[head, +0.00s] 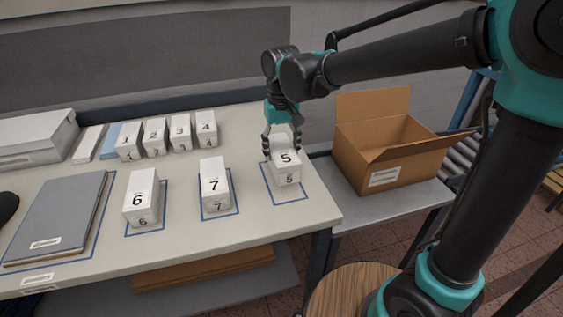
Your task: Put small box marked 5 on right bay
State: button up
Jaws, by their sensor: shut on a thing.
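The small white box marked 5 (288,176) is at the right end of the table, within the blue outline of the right bay (307,211). My gripper (282,148) comes down from above and is shut on this box, with a finger at each side of its upper part. The box looks upright. I cannot tell whether its base touches the table or hangs just above it. The box marked 7 (214,183) stands in the outlined bay to its left, and the box marked 6 (141,197) stands in the one further left.
Boxes marked 1 to 4 (154,139) stand in a row at the back. A grey folder-like box (59,217) lies at the left. An open cardboard box (385,160) stands on a lower grey surface to the right. A round wooden top (352,291) is in front.

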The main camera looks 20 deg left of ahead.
aim_at(282, 149)
jog(key=shift+f, duration=2.25)
jog(key=o, duration=1.3)
jog(key=shift+f, duration=0.15)
notch_tip(282, 149, up, 12)
jog(key=shift+r, duration=0.15)
jog(key=shift+d, duration=0.1)
